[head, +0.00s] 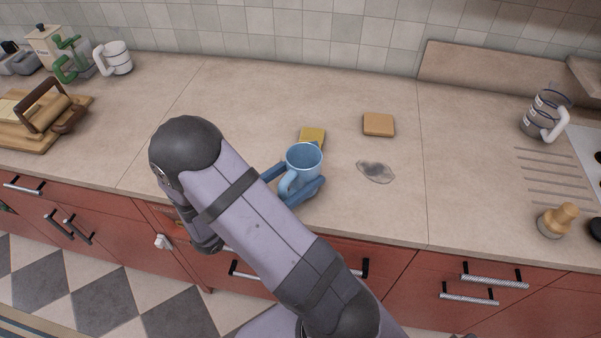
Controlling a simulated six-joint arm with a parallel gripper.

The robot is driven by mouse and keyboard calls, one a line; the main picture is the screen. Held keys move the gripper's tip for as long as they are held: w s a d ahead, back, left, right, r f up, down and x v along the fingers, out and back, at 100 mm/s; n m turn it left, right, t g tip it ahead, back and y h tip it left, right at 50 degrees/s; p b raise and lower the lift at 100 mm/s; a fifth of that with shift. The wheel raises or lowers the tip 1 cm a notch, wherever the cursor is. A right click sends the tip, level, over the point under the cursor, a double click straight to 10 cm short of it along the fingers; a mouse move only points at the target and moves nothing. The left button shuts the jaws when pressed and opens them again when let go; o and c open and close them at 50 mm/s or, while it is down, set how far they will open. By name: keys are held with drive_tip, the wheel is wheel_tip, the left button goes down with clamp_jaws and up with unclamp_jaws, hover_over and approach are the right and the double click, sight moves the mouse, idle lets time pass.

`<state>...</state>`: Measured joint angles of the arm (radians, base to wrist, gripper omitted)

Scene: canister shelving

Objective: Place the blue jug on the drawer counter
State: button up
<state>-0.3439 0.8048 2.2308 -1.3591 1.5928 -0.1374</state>
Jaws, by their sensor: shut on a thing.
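The blue jug (303,162) is in the middle of the head view, over the front part of the counter (230,110). It is upright, with its open top showing and its handle toward the lower left. My gripper (296,183) is shut on the jug, with blue fingers on either side of its body. My arm comes up from the bottom of the picture and hides part of the counter's front edge and the drawers below. I cannot tell whether the jug's base touches the counter.
A yellow sponge (312,135) lies just behind the jug. A tan square block (378,125) and a grey stain (375,171) are to its right. A clear measuring jug (546,115) and a wooden-handled brush (557,220) are far right. A white mug (113,58) stands back left.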

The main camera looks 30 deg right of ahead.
drive_tip(key=o, duration=1.3)
drive_tip(key=shift+f, duration=0.1)
drive_tip(key=shift+a, duration=0.1)
drive_tip(key=a+b, duration=0.1)
drive_tip(key=a, duration=0.3)
drive_tip(key=s+a+b, duration=0.1)
drive_tip(key=a, duration=0.2)
drive_tip(key=a+b, duration=0.1)
drive_tip(key=a, duration=0.3)
drive_tip(key=shift+s+a+b, duration=0.3)
drive_tip(key=shift+a, duration=0.05)
